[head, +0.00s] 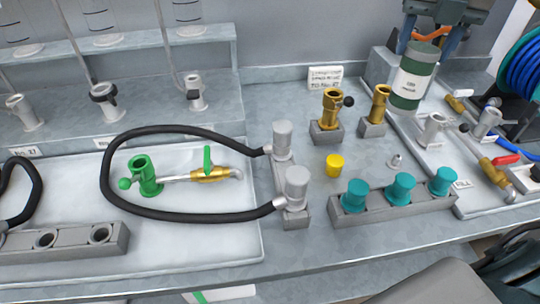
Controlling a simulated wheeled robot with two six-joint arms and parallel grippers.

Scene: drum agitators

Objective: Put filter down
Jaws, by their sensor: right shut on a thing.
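A dark green canister with a white label (411,82), which looks like the filter, stands nearly upright at the upper right of the head view. My right gripper (428,42) comes down from the top edge and is shut on the upper part of the canister, a dark finger on each side. The canister's bottom is close to the grey bench and the edge of the right tray; I cannot tell whether it touches. My left gripper is not in view.
Brass fittings (333,108) stand left of the canister, and a grey fitting (433,130) stands just in front. Teal caps (399,189) sit in a front block. A black hose (160,130) loops over the left white tray (200,250). A blue hose reel (522,70) is at right.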

